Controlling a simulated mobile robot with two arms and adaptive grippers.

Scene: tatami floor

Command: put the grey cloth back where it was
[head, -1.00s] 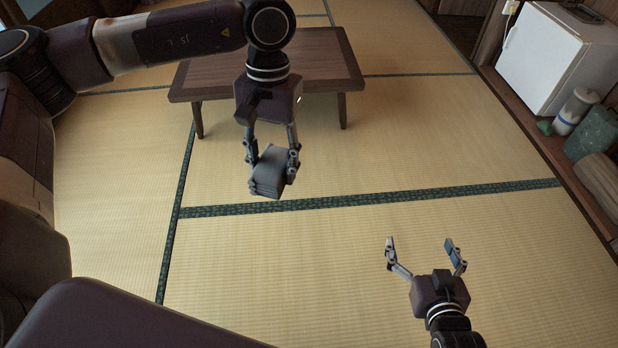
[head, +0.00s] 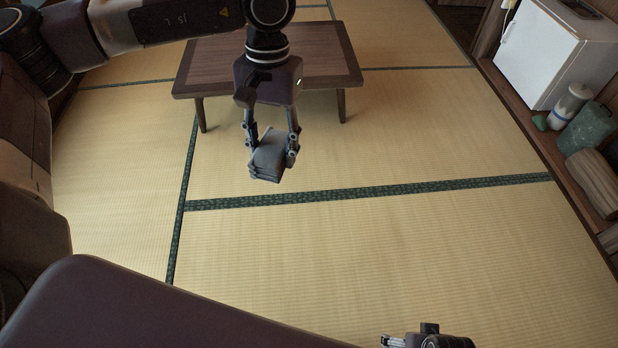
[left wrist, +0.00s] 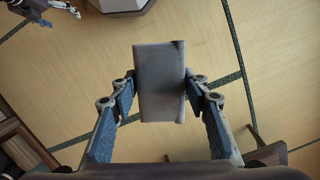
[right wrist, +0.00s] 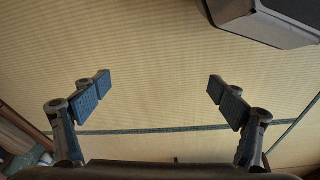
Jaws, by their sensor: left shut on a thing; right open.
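The grey cloth (head: 270,157) is a small folded stack. My left gripper (head: 271,142) is shut on it and holds it in the air, in front of the low table in the head view. In the left wrist view the cloth (left wrist: 160,82) sits between the two fingers of my left gripper (left wrist: 160,88). My right gripper (right wrist: 159,82) is open and empty above the tatami in the right wrist view. In the head view only a part of it shows at the bottom edge.
A low wooden table (head: 318,62) stands at the back, its visible top bare. On the right a wooden ledge (head: 528,122) carries a white fridge (head: 540,55), a white canister (head: 569,103), a green container (head: 586,128) and a log-like roll (head: 596,180). The tatami (head: 370,250) in front is clear.

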